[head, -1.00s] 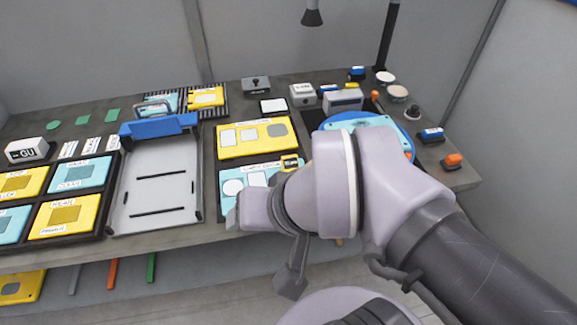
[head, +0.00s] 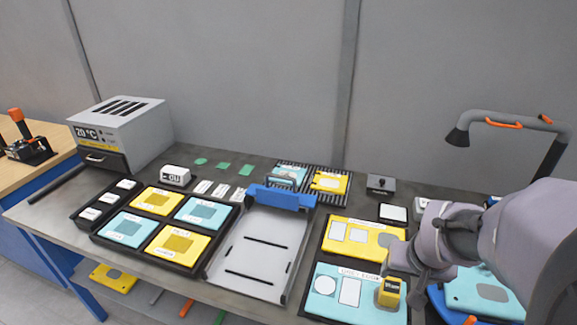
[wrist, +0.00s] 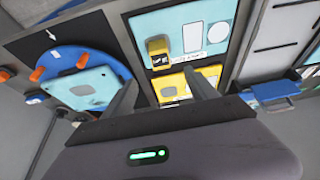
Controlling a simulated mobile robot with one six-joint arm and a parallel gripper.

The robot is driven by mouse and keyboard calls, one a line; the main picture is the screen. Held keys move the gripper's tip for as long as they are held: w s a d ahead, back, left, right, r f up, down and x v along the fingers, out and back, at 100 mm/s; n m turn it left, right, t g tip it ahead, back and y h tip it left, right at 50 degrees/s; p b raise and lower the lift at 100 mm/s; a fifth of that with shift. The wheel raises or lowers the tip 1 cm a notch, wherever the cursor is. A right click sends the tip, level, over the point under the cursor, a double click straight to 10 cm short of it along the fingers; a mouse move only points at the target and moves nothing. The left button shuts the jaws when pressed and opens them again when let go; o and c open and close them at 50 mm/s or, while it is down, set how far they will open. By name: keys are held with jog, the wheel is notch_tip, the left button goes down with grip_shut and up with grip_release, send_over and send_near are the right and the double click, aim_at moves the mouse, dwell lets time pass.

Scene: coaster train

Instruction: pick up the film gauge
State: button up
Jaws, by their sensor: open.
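A small yellow block with a dark label (head: 389,292), which looks like the film gauge, sits at the lower right corner of the light-blue card (head: 345,293) on the bench. Its label is too small to read surely. The block also shows in the wrist view (wrist: 159,52), beyond the fingers. My gripper (wrist: 163,92) is open, with two dark fingers apart and nothing between them. In the head view my gripper is just right of the block, and its fingertips are mostly hidden by the wrist.
A yellow card (head: 345,246) lies behind the light-blue one. A grey tray with a blue bar (head: 250,255) stands left of them. A round blue plate with a light-blue plate and orange knobs (wrist: 85,80) lies beside the cards. A desk lamp (head: 480,125) stands at the back right.

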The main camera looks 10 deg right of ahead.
aim_at(392, 287)
jog(key=b+x, duration=0.1)
jog(key=x, duration=0.2)
jog(key=b+x, duration=0.2)
jog(key=x, duration=0.2)
jog(key=b+x, duration=0.2)
jog(key=x, duration=0.2)
jog(key=shift+s+f, duration=0.25)
jog(key=shift+s, duration=0.1)
jog(key=b+x, duration=0.1)
jog(key=x, duration=0.2)
jog(key=b+x, duration=0.1)
jog(key=x, duration=0.2)
jog(key=shift+w+d+r+b, duration=0.1)
jog(key=shift+w+r+b, duration=0.1)
jog(key=shift+w+b, duration=0.15)
jog(key=shift+r, duration=0.15)
grip_shut()
